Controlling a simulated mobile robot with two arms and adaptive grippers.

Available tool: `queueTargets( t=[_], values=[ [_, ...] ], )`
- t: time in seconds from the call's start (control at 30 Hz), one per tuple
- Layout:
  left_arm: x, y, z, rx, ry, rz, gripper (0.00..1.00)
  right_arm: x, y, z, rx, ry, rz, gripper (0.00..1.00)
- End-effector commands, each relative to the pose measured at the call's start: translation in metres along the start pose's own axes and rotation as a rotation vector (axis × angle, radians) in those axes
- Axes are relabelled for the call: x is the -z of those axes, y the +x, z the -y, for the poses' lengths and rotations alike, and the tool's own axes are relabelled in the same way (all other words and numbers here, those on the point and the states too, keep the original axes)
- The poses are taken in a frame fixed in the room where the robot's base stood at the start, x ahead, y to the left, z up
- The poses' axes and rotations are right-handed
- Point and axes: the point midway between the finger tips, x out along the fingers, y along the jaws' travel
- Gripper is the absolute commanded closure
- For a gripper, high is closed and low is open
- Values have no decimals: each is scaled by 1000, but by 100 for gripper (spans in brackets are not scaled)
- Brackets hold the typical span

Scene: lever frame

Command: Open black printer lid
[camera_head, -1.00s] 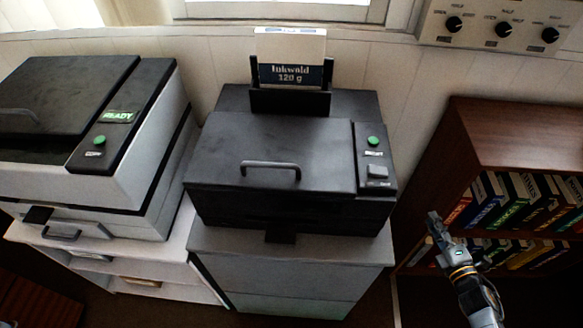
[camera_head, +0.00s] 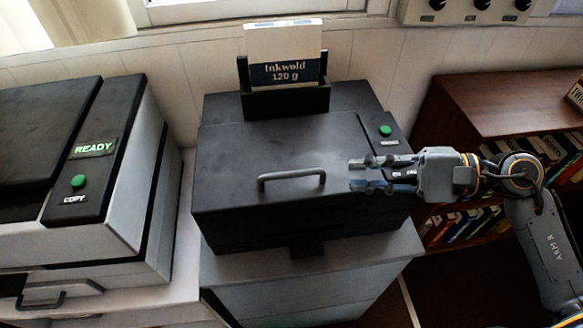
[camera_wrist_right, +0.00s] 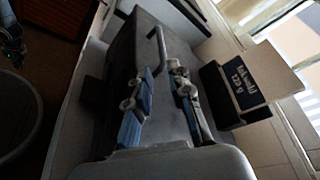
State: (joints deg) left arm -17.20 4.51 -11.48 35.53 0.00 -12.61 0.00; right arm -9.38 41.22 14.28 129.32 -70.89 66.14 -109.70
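The black printer lid (camera_head: 265,165) is down flat on the black printer (camera_head: 250,235). Its grey handle (camera_head: 291,179) stands near the lid's front edge. My right gripper (camera_head: 352,174) is over the right part of the lid, pointing left at the handle, with a gap between them. Its two fingers are apart and nothing is between them. In the right wrist view, the handle (camera_wrist_right: 157,48) shows ahead of the open fingers. My left gripper is not in view.
A grey and black copier (camera_head: 110,190) stands at the left. A paper pack (camera_head: 284,55) stands in the rack behind the lid. The printer rests on a grey cabinet (camera_head: 310,285). A brown bookshelf (camera_head: 470,90) is at the right.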

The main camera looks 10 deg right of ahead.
Motion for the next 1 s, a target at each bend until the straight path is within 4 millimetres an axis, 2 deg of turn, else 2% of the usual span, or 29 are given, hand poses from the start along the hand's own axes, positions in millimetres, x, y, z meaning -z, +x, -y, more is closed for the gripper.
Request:
queueTargets(
  t=[0.03,0.3,0.5,0.7,1.0],
  values=[
    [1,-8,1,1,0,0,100,-4,9,4,2,0,5,80],
    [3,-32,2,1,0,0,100,-4,64,6,5,4,6,80],
    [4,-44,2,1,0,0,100,-2,97,4,7,6,4,80],
    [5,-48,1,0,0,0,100,-1,112,2,4,4,2,80],
    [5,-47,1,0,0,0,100,0,114,1,3,4,2,82]
  ],
)
